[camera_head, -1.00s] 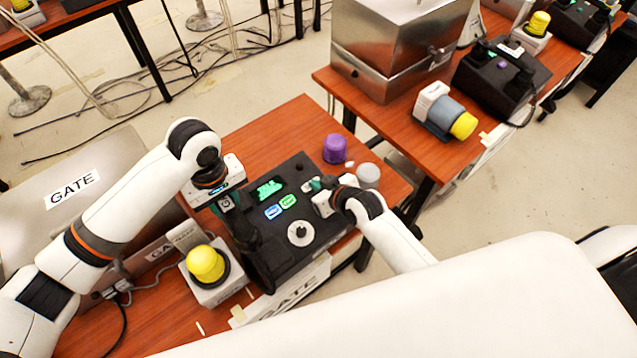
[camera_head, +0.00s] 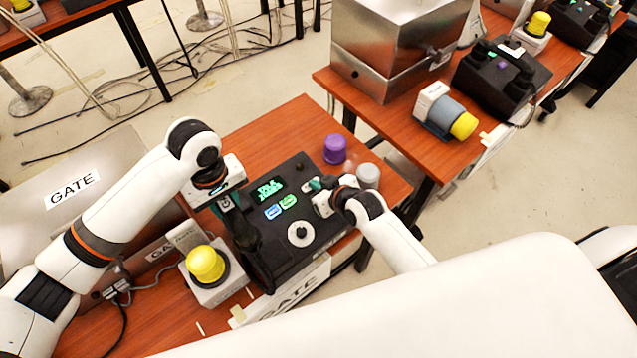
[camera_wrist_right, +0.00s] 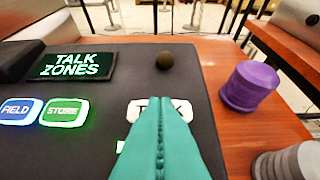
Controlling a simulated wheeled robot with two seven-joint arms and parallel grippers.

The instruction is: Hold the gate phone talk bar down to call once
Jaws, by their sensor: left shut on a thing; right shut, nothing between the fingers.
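The gate phone (camera_head: 275,228) is a black console on the wooden desk, with a GATE label on its front. Its small screen (camera_head: 268,189) is lit green, and in the right wrist view the screen (camera_wrist_right: 76,66) reads TALK ZONES. The white talk bar (camera_wrist_right: 140,108) is mostly hidden under my right gripper (camera_wrist_right: 160,105), whose teal fingers are shut with nothing between them. Whether they press the bar down I cannot tell. In the head view my right gripper (camera_head: 318,186) is over the console's right side. My left gripper (camera_head: 226,205) is shut on the dark handset (camera_head: 243,232) at the console's left side.
FIELD (camera_wrist_right: 18,110) and STORE (camera_wrist_right: 64,112) buttons glow beside the bar. A purple knob-like object (camera_head: 335,149) and a grey one (camera_head: 368,176) stand right of the console. A yellow-topped box (camera_head: 206,264) stands at its left. A metal box (camera_head: 395,50) is on the neighbouring desk.

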